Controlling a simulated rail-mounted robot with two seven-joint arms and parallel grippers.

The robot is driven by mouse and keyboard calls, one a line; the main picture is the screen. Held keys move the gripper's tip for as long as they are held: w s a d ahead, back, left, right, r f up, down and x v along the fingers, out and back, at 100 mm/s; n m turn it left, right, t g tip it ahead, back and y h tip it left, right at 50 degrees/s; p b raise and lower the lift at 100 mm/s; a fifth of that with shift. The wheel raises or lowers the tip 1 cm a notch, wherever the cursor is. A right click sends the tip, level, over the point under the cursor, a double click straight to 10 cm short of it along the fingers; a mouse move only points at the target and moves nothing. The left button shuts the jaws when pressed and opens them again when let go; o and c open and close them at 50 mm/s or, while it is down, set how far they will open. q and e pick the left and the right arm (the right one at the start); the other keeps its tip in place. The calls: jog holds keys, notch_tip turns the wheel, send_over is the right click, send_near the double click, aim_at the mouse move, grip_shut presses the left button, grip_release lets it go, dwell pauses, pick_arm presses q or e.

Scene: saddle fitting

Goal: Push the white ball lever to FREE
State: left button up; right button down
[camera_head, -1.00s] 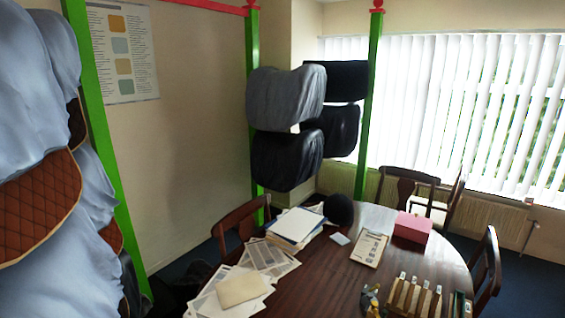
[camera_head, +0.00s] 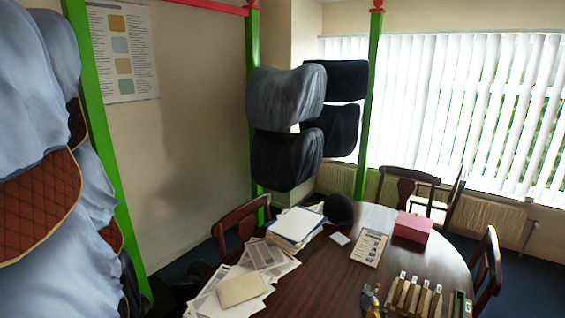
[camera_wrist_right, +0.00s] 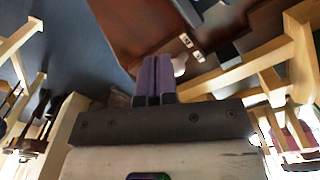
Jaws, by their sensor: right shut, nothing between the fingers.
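My right gripper (camera_wrist_right: 155,62) is in the right wrist view, with its two purple fingers closed together and nothing between them. Just right of the fingertips is a small white rounded thing (camera_wrist_right: 180,66), which may be the white ball lever. It is partly hidden by the fingers, and I cannot tell whether they touch it. It lies against a brown leather-like panel (camera_wrist_right: 140,25). Two small pale plates (camera_wrist_right: 192,48) with dark marks sit on the panel above it; their writing is too small to read. Neither gripper shows in the head view.
Wooden bars (camera_wrist_right: 245,68) stand close at the right of the wrist view, with more wooden framing (camera_wrist_right: 22,40) at the left. The head view shows a dark table (camera_head: 335,265) with papers and a pink box (camera_head: 412,227), and grey and black padded shapes (camera_head: 285,95) between green posts.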

jog(key=shift+f+b, duration=0.3)
jog(key=shift+f, duration=0.35)
jog(key=shift+r+p, duration=0.3)
jog(key=shift+p, duration=0.35)
jog(key=shift+w+f, duration=0.1)
dwell(0.6)
